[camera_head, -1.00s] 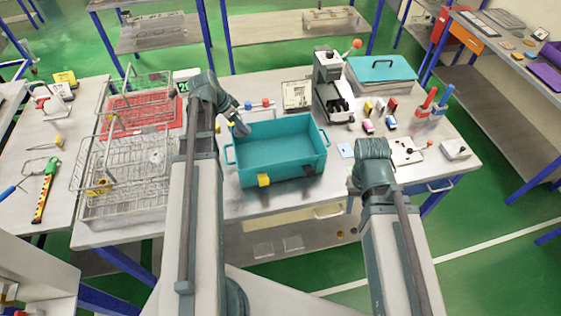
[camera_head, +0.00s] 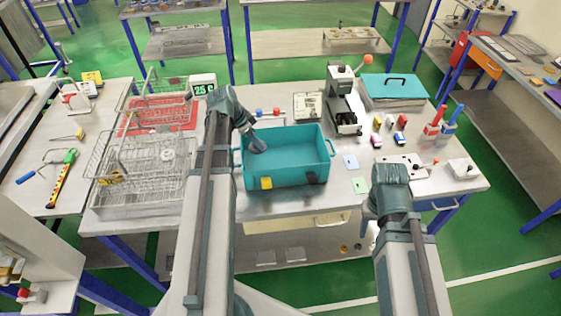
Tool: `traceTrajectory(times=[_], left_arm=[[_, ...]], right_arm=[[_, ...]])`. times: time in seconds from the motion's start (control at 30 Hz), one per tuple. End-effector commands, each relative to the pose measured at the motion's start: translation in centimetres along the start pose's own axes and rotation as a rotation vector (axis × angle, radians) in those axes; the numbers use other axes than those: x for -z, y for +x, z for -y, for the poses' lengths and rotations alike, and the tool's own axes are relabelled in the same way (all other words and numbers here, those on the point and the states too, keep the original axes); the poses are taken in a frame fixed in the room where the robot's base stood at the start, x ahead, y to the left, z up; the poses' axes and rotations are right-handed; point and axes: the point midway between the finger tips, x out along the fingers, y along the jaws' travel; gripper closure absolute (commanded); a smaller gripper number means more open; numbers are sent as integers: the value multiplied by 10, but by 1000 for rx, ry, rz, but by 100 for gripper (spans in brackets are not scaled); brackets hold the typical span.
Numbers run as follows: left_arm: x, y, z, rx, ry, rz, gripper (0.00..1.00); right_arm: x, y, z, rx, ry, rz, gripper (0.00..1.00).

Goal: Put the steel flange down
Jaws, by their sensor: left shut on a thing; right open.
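My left gripper (camera_head: 257,146) reaches over the back left wall of the teal bin (camera_head: 286,172) and points down over its inside. It is shut, and I take the thing in it to be the steel flange, which I cannot make out behind the gripper. I cannot tell whether the held thing touches the bin floor. My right gripper (camera_head: 374,236) hangs at the front edge of the bench, mostly hidden behind its own arm, open and away from the bin.
Wire baskets (camera_head: 125,180) stand left of the bin, a round grey piece (camera_head: 167,153) in one. Behind are a display (camera_head: 203,85) and a press (camera_head: 343,105). The visible bin floor looks clear.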

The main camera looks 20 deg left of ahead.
Motion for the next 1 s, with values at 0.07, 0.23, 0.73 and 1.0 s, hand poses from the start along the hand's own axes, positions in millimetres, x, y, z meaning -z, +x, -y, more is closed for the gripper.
traceTrajectory(times=[0.07, 0.23, 0.73, 1.0], left_arm=[[-2, 6, 0, 0, 0, 0, 100], [-10, 26, 0, 0, -1, 0, 100], [-25, 61, 0, 0, -1, 0, 100], [-37, 89, 0, 0, -2, 0, 100]], right_arm=[[0, 7, 1, 0, 0, 0, 50], [2, 27, 3, 0, 1, 0, 50], [4, 66, 6, 0, 2, 0, 50], [6, 96, 9, 0, 3, 0, 50]])
